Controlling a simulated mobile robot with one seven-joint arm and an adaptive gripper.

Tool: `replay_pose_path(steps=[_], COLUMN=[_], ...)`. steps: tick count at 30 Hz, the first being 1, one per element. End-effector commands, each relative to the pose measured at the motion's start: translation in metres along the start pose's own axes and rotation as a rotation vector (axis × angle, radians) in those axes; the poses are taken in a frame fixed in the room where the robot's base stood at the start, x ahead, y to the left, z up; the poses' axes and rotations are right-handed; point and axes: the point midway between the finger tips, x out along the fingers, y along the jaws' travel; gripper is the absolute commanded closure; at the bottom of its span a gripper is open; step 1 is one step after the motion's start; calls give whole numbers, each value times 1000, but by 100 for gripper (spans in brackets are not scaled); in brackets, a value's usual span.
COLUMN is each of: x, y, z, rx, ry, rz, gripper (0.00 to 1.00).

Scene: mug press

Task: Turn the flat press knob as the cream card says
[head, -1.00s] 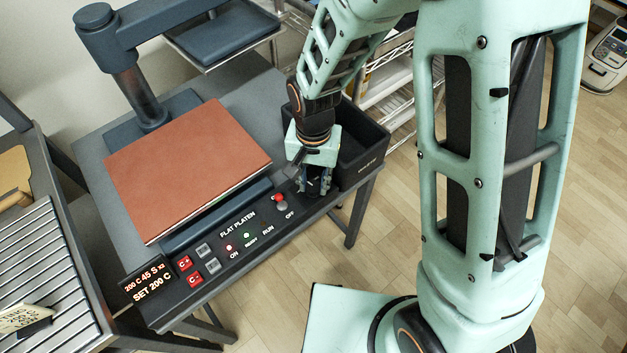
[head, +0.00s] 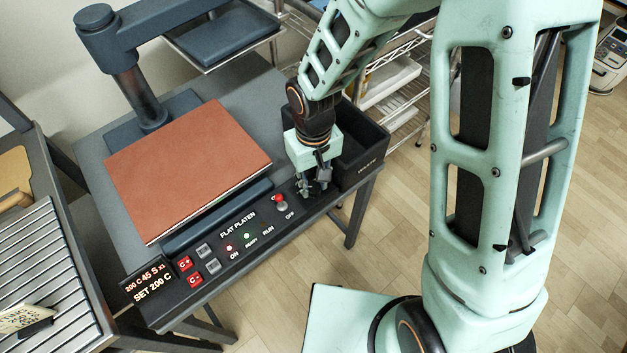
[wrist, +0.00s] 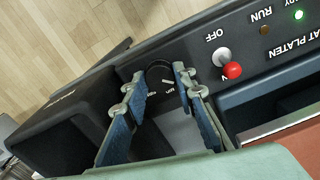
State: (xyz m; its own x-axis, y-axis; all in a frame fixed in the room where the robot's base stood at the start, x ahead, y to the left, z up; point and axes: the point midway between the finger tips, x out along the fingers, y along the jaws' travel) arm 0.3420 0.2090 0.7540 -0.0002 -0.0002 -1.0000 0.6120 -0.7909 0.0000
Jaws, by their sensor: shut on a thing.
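The dark round flat press knob (wrist: 161,76) sits at the end of the control panel, with a pale pointer line and small lettering I cannot read surely. My gripper (wrist: 154,84) has one finger on each side of the knob and is shut on it. In the head view my gripper (head: 313,190) reaches down to the panel's right end and hides the knob. The cream card (head: 24,319) stands on the slatted table at the lower left. Its writing is too small to read. The display (head: 146,284) shows 200 C 45 S x1 and SET 200 C.
A red-tipped toggle switch (head: 281,200) stands close to my gripper, by the OFF label. A black bin (head: 365,155) is just right of it. The brown flat platen (head: 187,165) lies to the left. Red buttons (head: 194,280) sit near the display.

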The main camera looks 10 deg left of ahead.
Motion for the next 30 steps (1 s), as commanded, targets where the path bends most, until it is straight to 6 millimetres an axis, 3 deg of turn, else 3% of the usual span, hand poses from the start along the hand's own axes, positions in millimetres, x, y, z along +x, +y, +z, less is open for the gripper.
replay_pose_path(steps=[16, 17, 21, 30], x=[0, 0, 0, -1], y=[0, 0, 0, 0], z=[-1, -1, 0, 0], rx=[-27, -27, -26, -25], ry=[1, 1, 1, 1], rz=[0, 0, 0, 0], gripper=[99, 73, 57, 57])
